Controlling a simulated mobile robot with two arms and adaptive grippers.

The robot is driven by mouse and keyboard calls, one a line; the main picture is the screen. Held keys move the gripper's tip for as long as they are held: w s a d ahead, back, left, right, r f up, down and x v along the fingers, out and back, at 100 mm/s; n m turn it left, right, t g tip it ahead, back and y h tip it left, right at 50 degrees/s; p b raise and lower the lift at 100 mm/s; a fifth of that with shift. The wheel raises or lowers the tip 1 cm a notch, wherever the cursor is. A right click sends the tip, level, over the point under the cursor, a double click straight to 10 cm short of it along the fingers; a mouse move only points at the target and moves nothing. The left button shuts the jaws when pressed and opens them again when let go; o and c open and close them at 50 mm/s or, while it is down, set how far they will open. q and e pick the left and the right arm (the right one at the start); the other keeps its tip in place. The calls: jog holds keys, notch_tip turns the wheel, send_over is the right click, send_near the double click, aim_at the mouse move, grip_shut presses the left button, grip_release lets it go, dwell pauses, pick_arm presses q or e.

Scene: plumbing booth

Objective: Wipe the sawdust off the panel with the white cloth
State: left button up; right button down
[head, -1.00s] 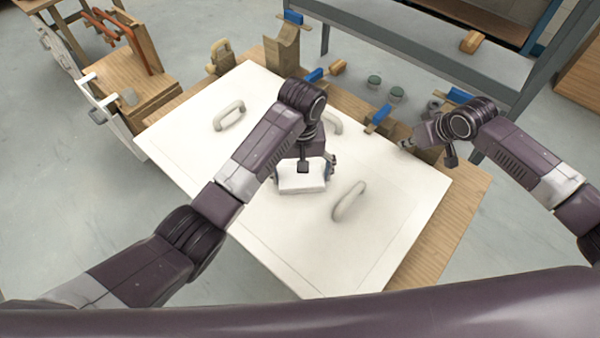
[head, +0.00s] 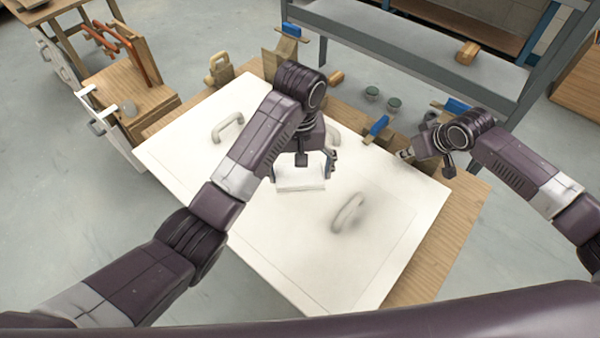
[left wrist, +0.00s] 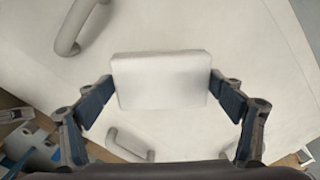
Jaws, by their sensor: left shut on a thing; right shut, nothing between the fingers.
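The white panel (head: 290,245) lies on a wooden bench, with pale handles on it. The white cloth (head: 300,185) looks like a flat block. My left gripper (head: 303,172) is shut on it, over the middle of the panel. In the left wrist view the cloth (left wrist: 162,80) sits between the two fingers (left wrist: 162,98). I cannot tell whether the cloth touches the panel. Sawdust is hard to make out on the pale surface. My right gripper (head: 404,154) is shut and empty, beyond the panel's right back edge.
Handles stand up from the panel at the left (head: 228,126) and right (head: 347,212). A blue-handled tool (head: 377,128) and small green-topped jars (head: 371,93) are behind the panel. A grey shelf frame (head: 420,65) stands at the back. A wooden stand (head: 130,85) is at the left.

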pick_arm(q)
jog(key=shift+r+p, duration=3.65)
jog(key=shift+r, duration=0.05)
pick_arm(e)
notch_tip(320, 180, up, 6)
pick_arm(q)
jog(key=shift+f, duration=0.1)
jog(key=shift+r+p, duration=0.35)
jog(key=shift+r, duration=0.05)
notch_tip(320, 180, up, 2)
jog(key=p, duration=0.2)
jog(key=shift+r+p, duration=0.15)
jog(key=shift+p, duration=0.25)
pick_arm(e)
jog(key=w+r+v, duration=0.1)
jog(key=v, duration=1.4)
jog(key=shift+w+a, duration=0.2)
jog(key=shift+a, duration=0.1)
jog(key=shift+w, duration=0.1)
